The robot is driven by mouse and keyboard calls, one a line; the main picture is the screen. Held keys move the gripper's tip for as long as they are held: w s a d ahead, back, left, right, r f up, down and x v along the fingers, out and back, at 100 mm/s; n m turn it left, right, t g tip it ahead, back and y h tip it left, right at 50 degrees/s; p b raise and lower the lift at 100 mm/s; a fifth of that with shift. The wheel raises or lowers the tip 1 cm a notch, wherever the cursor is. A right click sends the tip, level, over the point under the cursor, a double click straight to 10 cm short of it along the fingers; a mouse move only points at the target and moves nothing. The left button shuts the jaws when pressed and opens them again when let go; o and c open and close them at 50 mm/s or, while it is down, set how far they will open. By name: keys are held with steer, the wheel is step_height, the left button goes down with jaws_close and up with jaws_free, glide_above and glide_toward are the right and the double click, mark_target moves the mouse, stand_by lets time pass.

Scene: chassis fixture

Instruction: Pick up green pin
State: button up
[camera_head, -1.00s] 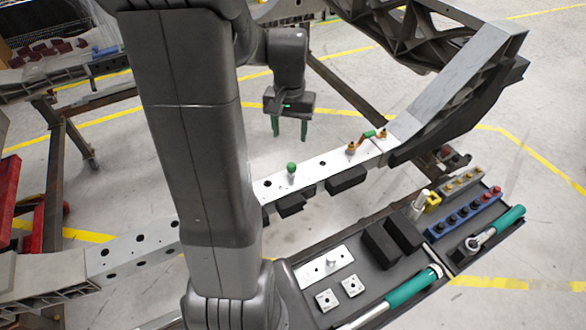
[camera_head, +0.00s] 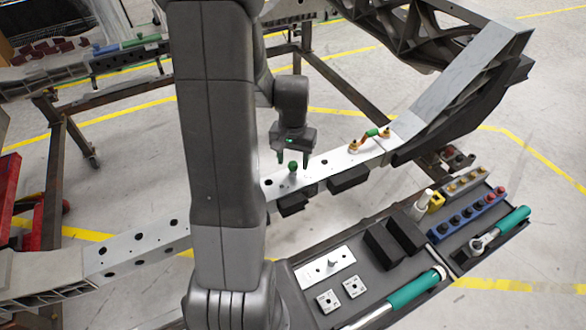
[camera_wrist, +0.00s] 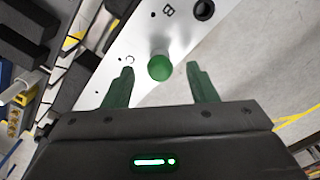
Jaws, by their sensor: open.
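The green pin (camera_head: 293,167) stands upright on the metal rail (camera_head: 320,174), its round green head on top. It also shows in the wrist view (camera_wrist: 160,67), just beyond and between my fingertips. My gripper (camera_head: 294,160) is open and points down at the pin; in the wrist view its two green fingers (camera_wrist: 160,80) are spread on either side of the head. The fingers look empty and do not visibly touch the pin. I cannot tell the exact height gap.
An orange and green handle piece (camera_head: 371,135) sits on the rail further right. Black blocks (camera_head: 348,178) hang along the rail's front side. A tool tray (camera_head: 290,285) with a white plate (camera_head: 324,267), blue socket rack (camera_head: 466,215) and teal-handled tools (camera_head: 414,288) lies in front.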

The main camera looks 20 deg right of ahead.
steer(key=shift+f, duration=1.2)
jaws_close()
steer(key=shift+r+p, duration=0.35)
steer(key=shift+r, duration=4.75)
step_height(320, 180, up, 6)
steer(key=p, duration=0.5)
steer(key=shift+r, duration=0.1)
